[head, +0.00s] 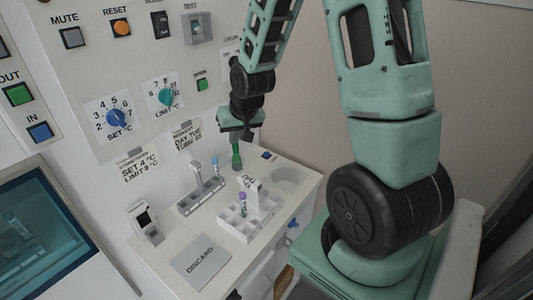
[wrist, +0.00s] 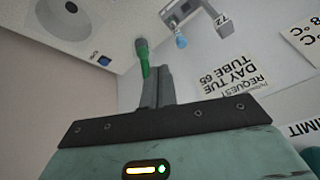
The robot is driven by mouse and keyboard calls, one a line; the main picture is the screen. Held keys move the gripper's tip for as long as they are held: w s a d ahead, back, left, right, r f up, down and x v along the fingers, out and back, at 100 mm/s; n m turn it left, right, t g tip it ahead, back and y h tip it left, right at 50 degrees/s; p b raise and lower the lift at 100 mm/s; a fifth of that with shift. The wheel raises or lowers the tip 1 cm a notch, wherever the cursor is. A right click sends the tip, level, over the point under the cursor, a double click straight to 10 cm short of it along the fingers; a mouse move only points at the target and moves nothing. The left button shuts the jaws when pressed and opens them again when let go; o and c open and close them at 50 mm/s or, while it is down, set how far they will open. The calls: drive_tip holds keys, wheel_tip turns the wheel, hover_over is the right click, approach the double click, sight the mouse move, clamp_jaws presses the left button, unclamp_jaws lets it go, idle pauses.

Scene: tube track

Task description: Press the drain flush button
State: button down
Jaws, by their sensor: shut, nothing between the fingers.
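A small blue button (head: 269,156) sits on the bench top beside a round recess, right of my gripper. My gripper (head: 246,137) hangs over the back of the bench, pointing down. In the wrist view its fingers (wrist: 156,76) are together and empty, apart from the button. A green upright item (head: 236,157) shows just beyond the fingertips, and in the wrist view (wrist: 143,57); I cannot tell whether they touch.
The round recess (head: 287,176) lies right of the button. The wall panel (head: 140,70) with knobs and buttons rises behind. Bare bench lies around the button.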

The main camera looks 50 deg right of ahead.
drive_tip(key=w+d+f+m+t+h, duration=0.1)
drive_tip(key=w+d+f+m, duration=0.1)
drive_tip(key=d, duration=0.3)
drive_tip(key=w+d+f+m+t, duration=0.1)
drive_tip(key=w+d+f+m, duration=0.15)
drive_tip(key=d, duration=0.25)
drive_tip(key=m+t+h, duration=0.2)
drive_tip(key=m, duration=0.2)
hover_over(268, 155)
wheel_tip(268, 155, down, 3)
drive_tip(key=shift+f, duration=0.2)
drive_tip(key=shift+f, duration=0.15)
wheel_tip(268, 155, down, 9)
drive_tip(key=b, duration=0.6)
drive_tip(key=shift+r, duration=0.2)
drive_tip(key=shift+f, duration=0.1)
idle(0.4)
drive_tip(key=shift+f+b, duration=0.3)
drive_tip(key=shift+b, duration=0.15)
